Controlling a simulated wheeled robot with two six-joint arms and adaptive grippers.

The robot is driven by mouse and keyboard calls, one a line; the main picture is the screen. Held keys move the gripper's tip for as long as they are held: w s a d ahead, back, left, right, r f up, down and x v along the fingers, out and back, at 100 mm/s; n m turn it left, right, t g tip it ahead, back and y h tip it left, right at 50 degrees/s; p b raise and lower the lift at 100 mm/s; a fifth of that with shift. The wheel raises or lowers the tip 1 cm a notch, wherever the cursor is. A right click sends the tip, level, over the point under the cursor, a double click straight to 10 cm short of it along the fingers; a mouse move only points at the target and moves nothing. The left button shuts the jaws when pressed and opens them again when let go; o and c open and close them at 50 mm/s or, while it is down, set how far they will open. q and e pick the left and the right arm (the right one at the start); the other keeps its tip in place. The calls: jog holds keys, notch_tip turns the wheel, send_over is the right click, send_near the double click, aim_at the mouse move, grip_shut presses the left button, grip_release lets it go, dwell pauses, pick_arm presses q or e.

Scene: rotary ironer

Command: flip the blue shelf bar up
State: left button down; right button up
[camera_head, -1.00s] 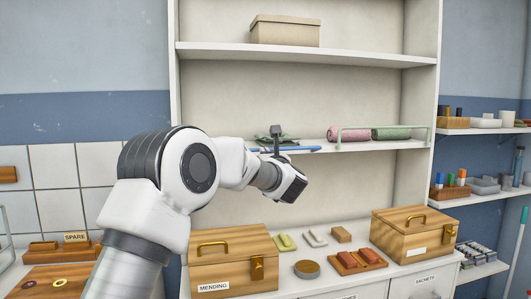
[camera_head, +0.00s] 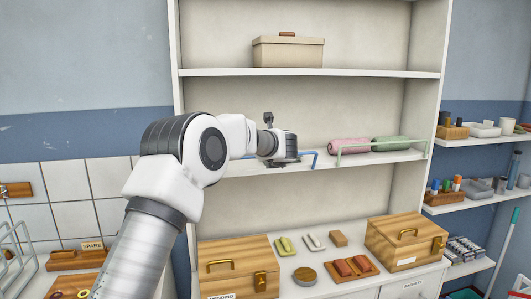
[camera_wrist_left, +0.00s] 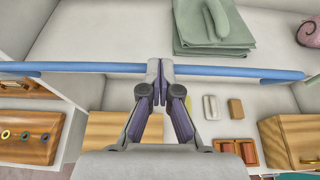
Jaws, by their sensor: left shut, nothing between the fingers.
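The blue shelf bar (camera_head: 308,154) shows at the front of the middle shelf, mostly hidden behind my left gripper (camera_head: 284,161). Its right end appears raised, with a short leg bending down toward the shelf. In the left wrist view the blue bar (camera_wrist_left: 235,72) runs across the picture, and the fingertips of my left gripper (camera_wrist_left: 160,70) are shut and empty, overlapping its middle. I cannot tell whether they touch. My right gripper is not in view.
A green bar (camera_head: 385,146) stands up on the same shelf, with pink (camera_head: 350,146) and green (camera_head: 390,143) rolls behind it. Folded green cloth (camera_wrist_left: 212,28) lies behind the blue bar. Wooden boxes (camera_head: 238,265) (camera_head: 407,240) stand on the counter below.

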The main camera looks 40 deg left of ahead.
pick_arm(q)
jog(key=shift+w+a+r+p, duration=0.3)
jog(key=shift+w+a, duration=0.2)
jog(key=shift+a, duration=0.1)
jog(key=shift+w+a+r+p, duration=0.15)
jog(key=shift+w+a+r, duration=0.15)
jog(key=shift+w+a, duration=0.25)
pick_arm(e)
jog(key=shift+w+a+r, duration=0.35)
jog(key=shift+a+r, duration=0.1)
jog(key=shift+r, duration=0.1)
